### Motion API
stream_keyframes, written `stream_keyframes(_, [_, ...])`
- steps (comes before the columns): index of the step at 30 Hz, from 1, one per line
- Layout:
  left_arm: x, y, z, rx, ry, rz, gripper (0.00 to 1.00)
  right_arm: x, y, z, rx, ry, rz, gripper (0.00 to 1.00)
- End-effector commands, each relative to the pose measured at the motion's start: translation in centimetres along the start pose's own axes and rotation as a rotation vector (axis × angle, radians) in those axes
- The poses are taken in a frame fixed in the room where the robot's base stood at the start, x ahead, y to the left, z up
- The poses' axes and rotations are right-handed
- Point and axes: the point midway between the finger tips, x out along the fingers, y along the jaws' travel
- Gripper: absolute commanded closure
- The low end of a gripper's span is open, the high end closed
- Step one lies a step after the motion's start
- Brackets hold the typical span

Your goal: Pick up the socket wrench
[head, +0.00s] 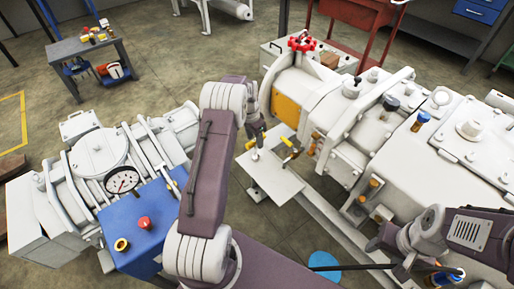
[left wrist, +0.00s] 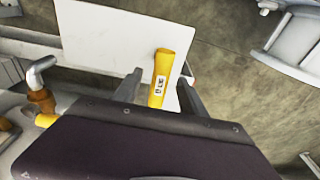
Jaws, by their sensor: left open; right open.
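A yellow tool handle with a white label (left wrist: 160,80), which looks like the socket wrench, shows in the left wrist view. It points up from between the fingers of my left gripper (left wrist: 158,95), over a pale plate. The gripper is open, with a finger on each side of the handle and visible gaps. The tool's lower end is hidden behind the gripper body. In the head view my left gripper (head: 257,143) is above the white plate (head: 268,178), beside a small yellow piece. My right gripper (head: 425,272) is open at the lower right, partly cut off.
A large white pump machine (head: 400,130) fills the right, with yellow and orange fittings near the plate. A second machine (head: 95,160) with a gauge and blue box (head: 150,215) stands left. A blue disc (head: 325,265) lies low in the middle. A tool table (head: 85,48) stands back left.

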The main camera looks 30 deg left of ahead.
Motion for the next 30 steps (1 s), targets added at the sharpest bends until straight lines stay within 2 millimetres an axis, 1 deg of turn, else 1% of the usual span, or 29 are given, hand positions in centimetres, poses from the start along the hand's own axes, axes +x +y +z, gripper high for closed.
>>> stream_keyframes(1, [1.4,0.1,0.1,0.0,-0.002,0.002,0.51,0.8,0.0,0.1,0.0,0.0,0.0,0.47])
stream_keyframes(2, [1.8,0.0,0.1,0.0,-0.001,0.001,0.51,0.9,0.0,0.1,0.0,0.0,0.0,0.47])
stream_keyframes(8, [2.6,0.0,0.0,0.0,0.0,0.0,0.51,1.1,0.0,0.1,0.0,0.0,0.0,0.47])
stream_keyframes(11, [4.2,0.1,0.0,0.001,-0.001,0.001,0.51,2.0,0.0,0.2,0.0,0.0,0.0,0.47])
stream_keyframes(13, [5.7,0.1,0.1,0.0,-0.001,0.001,0.51,2.8,0.1,0.3,0.0,0.0,0.0,0.47])
stream_keyframes(16, [7.2,0.0,0.0,0.0,0.0,0.0,0.51,3.2,0.1,0.4,0.0,-0.001,0.0,0.47])
stream_keyframes(22, [7.2,0.0,-0.1,0.0,0.001,-0.001,0.51,3.0,0.1,0.3,0.0,-0.001,0.0,0.47])
stream_keyframes(23, [7.2,0.0,-0.1,0.0,0.001,-0.001,0.54,3.0,0.1,0.3,0.0,-0.001,0.0,0.47])
stream_keyframes(24, [7.2,0.0,-0.1,0.0,0.001,-0.001,0.65,3.0,0.1,0.3,0.0,-0.001,0.0,0.47])
stream_keyframes(26, [7.2,0.0,-0.1,0.0,0.001,-0.001,0.82,3.0,0.1,0.3,0.0,-0.001,0.0,0.47])
stream_keyframes(27, [7.2,0.0,-0.1,0.0,0.001,-0.001,0.93,3.0,0.1,0.3,0.0,-0.001,0.0,0.47])
stream_keyframes(28, [7.2,0.0,-0.1,0.0,0.001,-0.001,1.0,3.0,0.1,0.3,0.0,-0.001,0.0,0.47])
stream_keyframes(30, [7.2,0.0,-0.1,0.0,0.001,-0.001,1.0,3.0,0.1,0.3,0.0,-0.001,0.0,0.47])
